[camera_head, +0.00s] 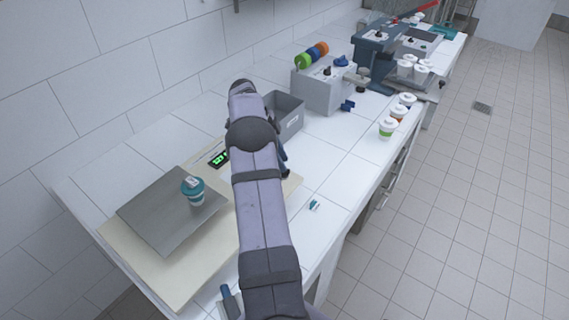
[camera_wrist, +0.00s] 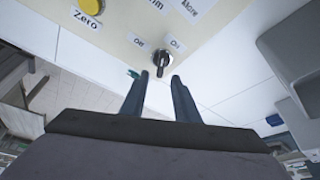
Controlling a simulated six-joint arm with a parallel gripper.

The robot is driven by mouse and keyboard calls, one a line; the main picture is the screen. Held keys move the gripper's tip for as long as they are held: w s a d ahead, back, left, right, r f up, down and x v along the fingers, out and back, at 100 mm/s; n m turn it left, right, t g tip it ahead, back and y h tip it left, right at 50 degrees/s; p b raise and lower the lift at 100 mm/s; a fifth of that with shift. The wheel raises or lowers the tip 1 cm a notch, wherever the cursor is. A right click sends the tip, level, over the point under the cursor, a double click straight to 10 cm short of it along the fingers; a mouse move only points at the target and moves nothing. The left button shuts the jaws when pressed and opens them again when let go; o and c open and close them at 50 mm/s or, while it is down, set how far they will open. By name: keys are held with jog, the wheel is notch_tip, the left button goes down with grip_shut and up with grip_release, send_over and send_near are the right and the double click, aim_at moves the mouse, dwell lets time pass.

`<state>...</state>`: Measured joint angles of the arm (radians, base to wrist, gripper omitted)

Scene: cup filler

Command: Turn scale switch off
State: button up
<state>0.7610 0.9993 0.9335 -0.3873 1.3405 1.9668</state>
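The scale (camera_head: 180,262) is a cream-coloured box with a grey weighing plate (camera_head: 155,225) and a lit green display (camera_head: 218,159). Its switch is a small black knob (camera_wrist: 162,58) in the wrist view, with the labels "Off" at its left and "On" at its right. I cannot tell which setting it is at. My gripper (camera_wrist: 160,80) is open, its two dark fingers apart, with the knob's lower end close to the tips and between them. I cannot tell whether they touch it. In the head view my arm hides the switch and most of the gripper.
A cup with a teal lid (camera_head: 194,190) stands on the weighing plate. A yellow "Zero" button (camera_wrist: 92,6) is near the switch. A grey bin (camera_head: 287,116) and a grey machine (camera_head: 322,92) stand behind the scale. Several lidded cups (camera_head: 387,127) stand at the counter's right edge.

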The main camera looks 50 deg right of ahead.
jog(key=shift+p+x, duration=0.55)
jog(key=shift+x, duration=1.1)
jog(key=shift+c, duration=0.7)
grip_shut()
jog(key=shift+f, duration=0.1)
